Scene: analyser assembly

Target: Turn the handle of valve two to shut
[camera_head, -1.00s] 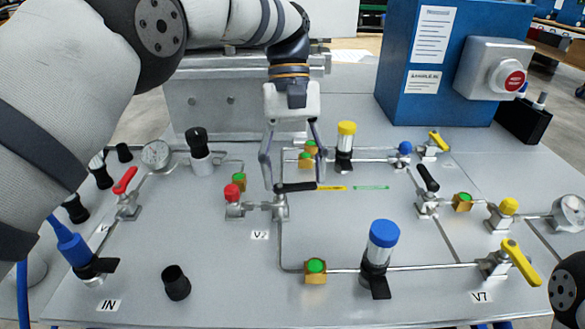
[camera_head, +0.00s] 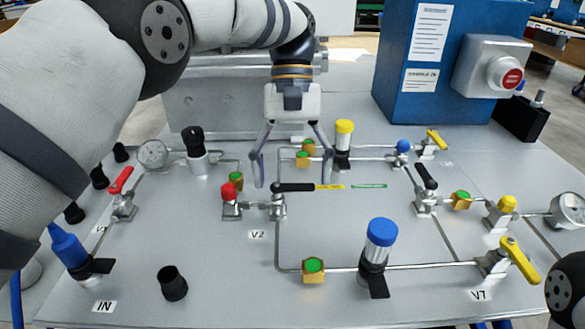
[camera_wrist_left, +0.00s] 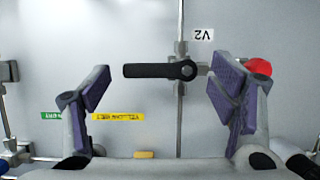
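Valve two is the small metal valve beside the V2 label (camera_head: 259,234). Its black lever handle (camera_head: 296,187) points right in the head view, toward a yellow tag (camera_head: 330,187). My left gripper (camera_head: 292,176) is open and empty, pointing down at the handle. In the left wrist view the black handle (camera_wrist_left: 152,71) lies crosswise in the gap between the spread fingers of the left gripper (camera_wrist_left: 165,88), with its pivot nearer the right finger. No finger visibly touches it. My right gripper is out of view; only part of my right arm shows at the lower right.
A red-capped fitting (camera_head: 230,192) sits just left of the valve. A yellow-capped cylinder (camera_head: 344,140) stands behind right, a blue-capped one (camera_head: 380,235) in front right. A green tag (camera_head: 369,186) lies right of the yellow one. The panel left of the V2 label is mostly clear.

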